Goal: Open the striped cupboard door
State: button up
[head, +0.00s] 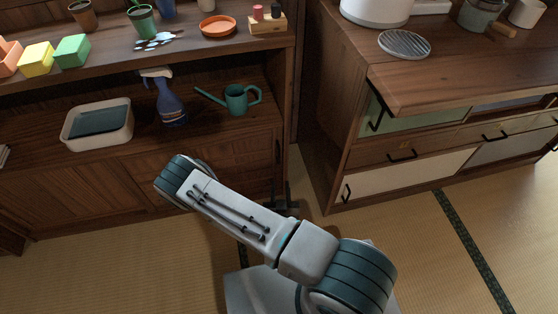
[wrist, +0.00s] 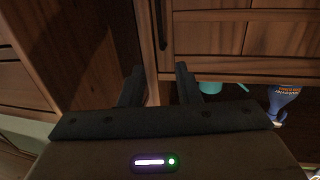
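A brown wooden cupboard door (head: 232,162) closes the lower right part of the left cabinet, below its open shelf. It looks shut, and bold stripes do not show on it, only wood grain. Its dark upright bar handle (head: 278,151) is near the door's right edge. In the wrist view, which is upside down, the door (wrist: 210,35) is at the top and the handle (wrist: 161,25) lies beyond my fingertips. My gripper (wrist: 159,70) is open and empty, apart from the handle. In the head view my gripper (head: 282,194) is low before the cabinet, partly hidden by my arm.
A teal watering can (head: 238,99), a blue spray bottle (head: 170,105) and a pale basin (head: 97,125) stand on the shelf above the door. A second cabinet (head: 330,150) with drawers and doors stands close on the right. Tatami floor (head: 110,265) is clear at the left.

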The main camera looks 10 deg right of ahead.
aim_at(279, 153)
jog(key=b+x, duration=0.3)
jog(key=x, duration=1)
jog(key=shift+w, duration=0.35)
jog(key=shift+c, duration=0.3)
jog(key=shift+a, duration=0.1)
grip_shut()
